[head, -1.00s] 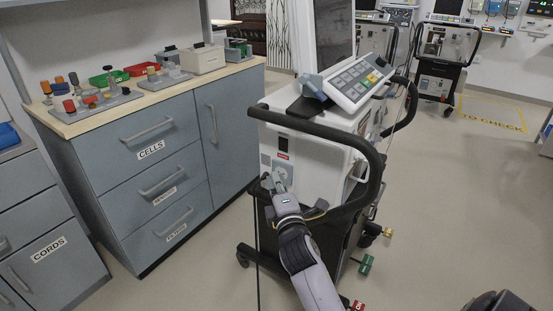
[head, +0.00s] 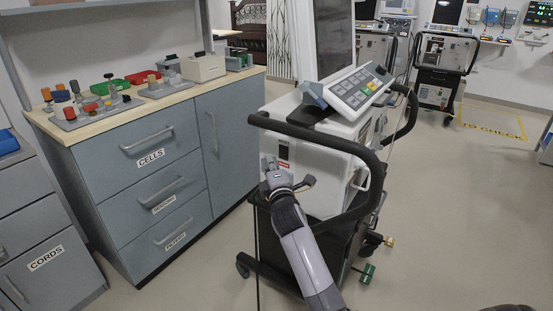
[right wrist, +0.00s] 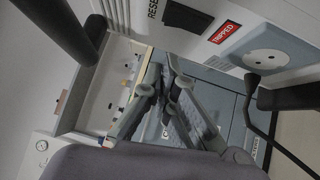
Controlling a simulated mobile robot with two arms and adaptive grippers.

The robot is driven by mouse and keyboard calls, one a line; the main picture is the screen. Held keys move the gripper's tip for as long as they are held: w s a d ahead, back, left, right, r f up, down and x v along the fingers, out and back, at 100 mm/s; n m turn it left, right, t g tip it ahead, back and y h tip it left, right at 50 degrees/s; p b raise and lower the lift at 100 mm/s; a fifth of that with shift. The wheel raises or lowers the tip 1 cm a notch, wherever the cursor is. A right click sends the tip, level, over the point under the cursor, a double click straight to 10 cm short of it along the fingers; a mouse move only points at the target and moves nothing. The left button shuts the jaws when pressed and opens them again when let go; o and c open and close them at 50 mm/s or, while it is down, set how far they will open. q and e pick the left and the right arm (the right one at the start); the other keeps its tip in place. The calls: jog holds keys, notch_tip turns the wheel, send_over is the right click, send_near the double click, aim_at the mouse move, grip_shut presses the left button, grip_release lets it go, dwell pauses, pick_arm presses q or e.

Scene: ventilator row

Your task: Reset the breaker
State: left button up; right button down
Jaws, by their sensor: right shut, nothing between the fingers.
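The breaker is a black switch (head: 284,152) on the white side panel of the ventilator cart (head: 335,190). It also shows in the right wrist view (right wrist: 187,17) at the top, between the RESET lettering and a red TRIPPED label (right wrist: 225,32). My right gripper (head: 270,168) is in front of the panel, just below and left of the breaker. In the right wrist view its fingers (right wrist: 163,78) are together, empty and below the breaker in the picture. I cannot tell whether they touch the panel. My left gripper is not in view.
The cart's black handle (head: 320,136) curves around above my right arm. A round socket (right wrist: 265,58) sits beside the TRIPPED label. A grey drawer cabinet (head: 160,185) stands left of the cart. More carts (head: 445,62) stand at the back right; the floor at right is clear.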

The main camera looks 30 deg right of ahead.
jog(key=shift+w+d+r, duration=0.1)
jog(key=shift+w+d, duration=0.15)
jog(key=shift+d, duration=0.5)
jog(key=shift+w+d+r, duration=0.1)
jog(key=shift+w+d, duration=0.15)
jog(key=shift+d, duration=0.45)
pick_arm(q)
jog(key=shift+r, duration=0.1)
pick_arm(e)
jog(key=shift+w+d+r+p, duration=0.1)
jog(key=shift+d+r+p, duration=0.15)
jog(key=shift+d+p, duration=0.1)
jog(key=shift+f, duration=0.1)
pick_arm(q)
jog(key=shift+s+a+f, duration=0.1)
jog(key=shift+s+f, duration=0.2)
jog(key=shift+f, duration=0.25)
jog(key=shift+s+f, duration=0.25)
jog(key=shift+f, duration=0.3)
pick_arm(e)
jog(key=v, duration=1.2)
